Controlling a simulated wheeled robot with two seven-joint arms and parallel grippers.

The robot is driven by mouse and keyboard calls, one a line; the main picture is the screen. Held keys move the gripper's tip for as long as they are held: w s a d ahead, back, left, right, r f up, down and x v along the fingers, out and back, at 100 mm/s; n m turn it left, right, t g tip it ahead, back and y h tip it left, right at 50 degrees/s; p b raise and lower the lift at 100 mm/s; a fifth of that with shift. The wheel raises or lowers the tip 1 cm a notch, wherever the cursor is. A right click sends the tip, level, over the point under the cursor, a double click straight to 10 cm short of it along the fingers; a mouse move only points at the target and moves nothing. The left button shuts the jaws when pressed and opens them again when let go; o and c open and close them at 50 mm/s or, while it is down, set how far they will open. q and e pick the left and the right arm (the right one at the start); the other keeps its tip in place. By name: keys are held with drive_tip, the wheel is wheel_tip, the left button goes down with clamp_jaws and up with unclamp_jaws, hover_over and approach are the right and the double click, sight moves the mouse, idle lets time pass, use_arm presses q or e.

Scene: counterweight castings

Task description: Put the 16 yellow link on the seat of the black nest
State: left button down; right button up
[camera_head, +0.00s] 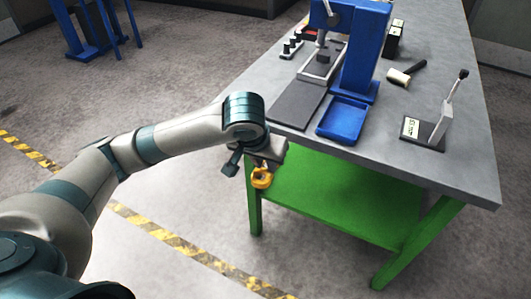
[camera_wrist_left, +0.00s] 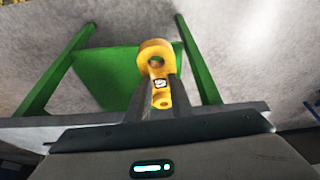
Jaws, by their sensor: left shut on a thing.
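The yellow link (camera_head: 262,179) has a large ring at one end and a smaller holed end. In the left wrist view the yellow link (camera_wrist_left: 161,101) carries a small white label with a dark mark too small to read. My left gripper (camera_head: 263,168) is shut on it, holding it in the air just off the bench's near left edge, below the top. A black base with an upright lever and a pale label (camera_head: 422,132) stands on the right of the bench. I cannot tell whether this is the black nest. My right gripper is out of view.
The grey bench (camera_head: 460,165) has green legs and a green lower shelf (camera_head: 335,195). On it are a blue press (camera_head: 364,55), a grey frame (camera_head: 318,72), a dark mat (camera_head: 298,104), a blue tray (camera_head: 342,118) and a mallet (camera_head: 400,75). Open floor lies left.

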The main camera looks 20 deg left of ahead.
use_arm(q)
drive_tip(key=s+f, duration=0.3)
drive_tip(key=f, duration=0.5)
drive_tip(key=shift+a, duration=0.2)
